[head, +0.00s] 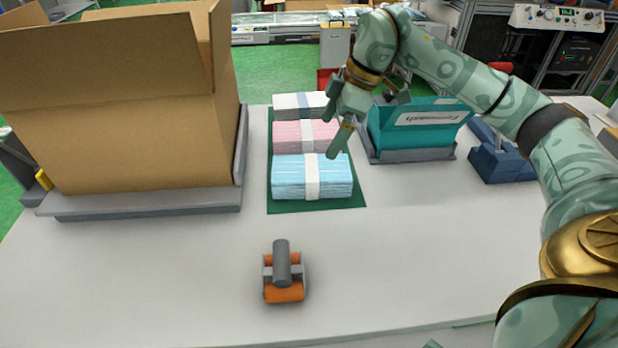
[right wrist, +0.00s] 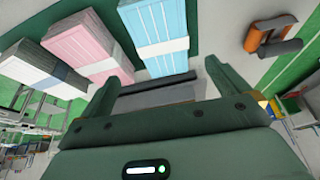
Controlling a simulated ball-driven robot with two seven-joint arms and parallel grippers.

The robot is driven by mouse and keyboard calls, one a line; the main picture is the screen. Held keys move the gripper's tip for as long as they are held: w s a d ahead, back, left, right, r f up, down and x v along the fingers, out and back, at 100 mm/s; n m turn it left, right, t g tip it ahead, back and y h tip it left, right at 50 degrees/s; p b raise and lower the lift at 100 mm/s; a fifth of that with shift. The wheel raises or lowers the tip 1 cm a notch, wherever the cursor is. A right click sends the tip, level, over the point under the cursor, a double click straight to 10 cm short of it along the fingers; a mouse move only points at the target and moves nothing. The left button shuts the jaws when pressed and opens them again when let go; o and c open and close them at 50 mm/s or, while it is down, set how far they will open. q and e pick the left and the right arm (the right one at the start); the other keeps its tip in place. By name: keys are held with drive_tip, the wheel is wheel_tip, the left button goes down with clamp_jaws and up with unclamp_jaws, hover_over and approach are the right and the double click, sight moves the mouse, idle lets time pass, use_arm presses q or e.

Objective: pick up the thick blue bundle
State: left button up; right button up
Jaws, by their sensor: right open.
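The thick blue bundle (head: 290,178) is a light blue stack with a white band. It lies at the near end of a dark green mat (head: 345,202), in front of a pink bundle (head: 292,135) and a white bundle (head: 290,105). My right gripper (head: 346,128) is above the right side of the bundles, pointing down, and hides part of the pink one. In the right wrist view the gripper (right wrist: 162,90) is open with nothing between its fingers. The blue bundle (right wrist: 138,22) shows there beyond the fingers, apart from them. My left gripper is not in view.
A large open cardboard box (head: 130,130) stands on a grey tray at the left. A teal box (head: 415,130) stands right of the mat, close to my right arm. An orange and grey tape dispenser (head: 284,290) is in front. The table around it is clear.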

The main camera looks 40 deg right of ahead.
sight(313, 167)
drive_tip(key=b+x, duration=0.2)
drive_tip(key=x, duration=0.5)
drive_tip(key=b+x, duration=0.1)
drive_tip(key=x, duration=0.1)
drive_tip(key=b+x, duration=0.1)
drive_tip(key=x, duration=0.1)
drive_tip(key=shift+s+f+b, duration=0.15)
drive_tip(key=shift+s+b, duration=0.15)
drive_tip(key=shift+w+a+f, duration=0.1)
drive_tip(key=shift+a+f, duration=0.05)
drive_tip(key=shift+f, duration=0.1)
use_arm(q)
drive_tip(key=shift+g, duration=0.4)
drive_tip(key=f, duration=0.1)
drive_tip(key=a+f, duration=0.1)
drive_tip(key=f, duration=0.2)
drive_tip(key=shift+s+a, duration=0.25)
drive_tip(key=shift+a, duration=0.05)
use_arm(e)
drive_tip(key=shift+r, duration=0.15)
drive_tip(key=shift+c, duration=0.7)
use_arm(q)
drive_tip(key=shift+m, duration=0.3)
use_arm(e)
drive_tip(key=c, duration=0.8)
